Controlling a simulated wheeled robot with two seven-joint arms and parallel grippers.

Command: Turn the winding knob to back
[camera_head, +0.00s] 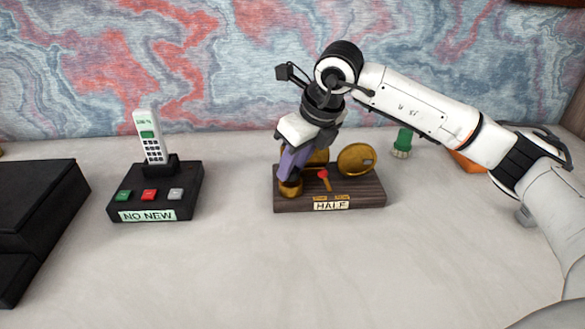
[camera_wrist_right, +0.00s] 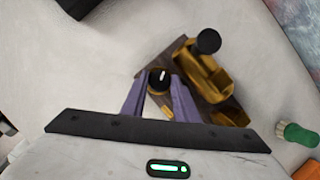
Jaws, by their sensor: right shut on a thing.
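A dark wooden base (camera_head: 360,200) bears brass parts and a front label reading "HALF". The winding knob (camera_head: 291,189), brass-sided, stands at the base's left end. In the right wrist view the knob (camera_wrist_right: 159,76) shows a black top with a white mark. My right gripper (camera_head: 289,174) points down over it, its purple fingers shut on its two sides; they also show in the wrist view (camera_wrist_right: 159,84). The gripper and arm hide part of the device behind. A red-tipped lever (camera_head: 323,175) and a round brass disc (camera_head: 357,159) stand right of the knob. My left gripper is out of view.
A cordless phone (camera_head: 151,137) stands on a black base with colored buttons, labelled "NO NEW", to the left. A black box (camera_head: 40,205) is at the far left. A green-handled brush (camera_head: 402,142) stands behind right. The front desk is clear.

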